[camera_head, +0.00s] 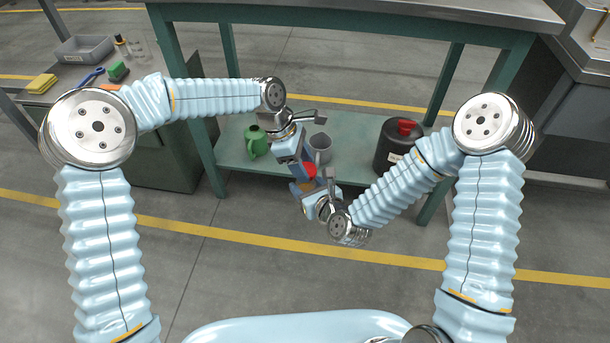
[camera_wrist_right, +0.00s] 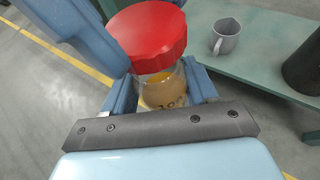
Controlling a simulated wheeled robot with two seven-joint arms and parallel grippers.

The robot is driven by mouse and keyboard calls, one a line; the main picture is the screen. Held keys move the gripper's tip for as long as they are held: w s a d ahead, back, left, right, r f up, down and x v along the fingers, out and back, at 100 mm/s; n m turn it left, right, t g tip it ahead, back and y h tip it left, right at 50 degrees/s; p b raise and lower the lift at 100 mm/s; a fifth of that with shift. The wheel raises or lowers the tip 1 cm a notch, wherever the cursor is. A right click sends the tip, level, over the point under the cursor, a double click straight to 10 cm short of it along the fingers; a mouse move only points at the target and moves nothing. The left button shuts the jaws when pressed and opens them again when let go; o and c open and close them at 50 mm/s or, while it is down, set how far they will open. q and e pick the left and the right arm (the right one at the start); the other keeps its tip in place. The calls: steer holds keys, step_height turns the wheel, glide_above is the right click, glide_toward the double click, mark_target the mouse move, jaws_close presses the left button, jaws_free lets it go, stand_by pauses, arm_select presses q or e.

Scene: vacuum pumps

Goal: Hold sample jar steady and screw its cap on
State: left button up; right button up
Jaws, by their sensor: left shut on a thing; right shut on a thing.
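The sample jar (camera_wrist_right: 165,90) is clear with amber contents and stands between the two fingers of my right gripper (camera_wrist_right: 160,98), which is shut on it. Its red cap (camera_wrist_right: 148,36) sits over the jar mouth in the right wrist view; how tightly it is screwed on cannot be told. In the head view the red cap (camera_head: 310,171) and a little of the jar (camera_head: 305,187) show between the grippers. My left gripper (camera_head: 299,169) comes down from above and is shut on the cap. My right gripper (camera_head: 307,188) holds the jar from below, off any surface.
Behind is a green bench with a lower shelf (camera_head: 355,178). On this shelf are a green watering can (camera_head: 256,142), a grey mug (camera_head: 320,147) and a black canister (camera_head: 393,150) with a red top. Open floor lies in front.

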arm_select(q)
steer(key=shift+f, duration=0.15)
steer(key=shift+f, duration=0.8)
steer(key=shift+f, duration=0.7)
steer(key=shift+a+f, duration=0.15)
steer(key=shift+f, duration=0.15)
stand_by(0.6)
steer(key=shift+r, duration=0.1)
steer(key=shift+s+a+r, duration=0.1)
steer(key=shift+s+r, duration=0.15)
steer(key=shift+r, duration=0.2)
steer(key=shift+r, duration=0.15)
